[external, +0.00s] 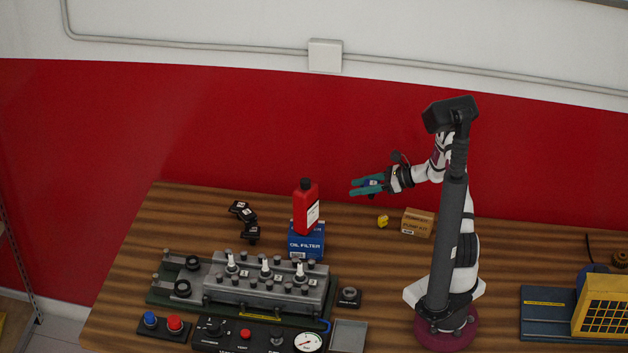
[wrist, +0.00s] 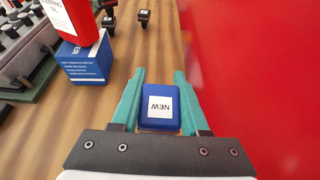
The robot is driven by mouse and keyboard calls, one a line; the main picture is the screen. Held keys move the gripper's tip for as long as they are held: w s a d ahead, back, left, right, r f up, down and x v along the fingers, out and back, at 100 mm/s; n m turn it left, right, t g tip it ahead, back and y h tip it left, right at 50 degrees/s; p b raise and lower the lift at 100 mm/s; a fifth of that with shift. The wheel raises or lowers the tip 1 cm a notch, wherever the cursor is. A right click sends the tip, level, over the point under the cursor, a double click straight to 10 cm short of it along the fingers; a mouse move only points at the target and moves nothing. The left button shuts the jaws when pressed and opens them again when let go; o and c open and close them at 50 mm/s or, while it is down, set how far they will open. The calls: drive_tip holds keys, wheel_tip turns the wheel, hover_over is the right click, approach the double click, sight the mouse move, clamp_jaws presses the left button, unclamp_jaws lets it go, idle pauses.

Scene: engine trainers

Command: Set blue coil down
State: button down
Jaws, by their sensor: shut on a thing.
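My gripper (external: 356,187) has teal fingers and is shut on the blue coil (wrist: 160,107). In the wrist view the coil is a blue block with a white label reading NEW, upside down, between the two fingers (wrist: 159,74). In the external view only a bit of blue (external: 370,183) shows between the fingers. The gripper points left, raised above the back of the wooden table (external: 330,222), to the right of the red bottle. The coil's underside is hidden.
A red bottle (external: 306,210) stands on a blue oil filter box (external: 306,241). Several black coils (external: 241,209) lie to its left. The grey engine block (external: 268,285) is in front. A small yellow object (external: 383,221) and a cardboard box (external: 417,222) sit at the right. A red wall (wrist: 270,60) is close behind.

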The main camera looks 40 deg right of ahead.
hover_over(333, 219)
drive_tip(key=f, duration=0.4)
drive_tip(key=shift+s+d, duration=0.2)
drive_tip(key=shift+w+a+f, duration=0.1)
drive_tip(key=shift+a+f, duration=0.05)
drive_tip(key=shift+f, duration=1)
drive_tip(key=shift+w+a+f, duration=0.1)
drive_tip(key=shift+f, duration=1)
drive_tip(key=shift+f, duration=0.1)
drive_tip(key=shift+c, duration=2)
unclamp_jaws()
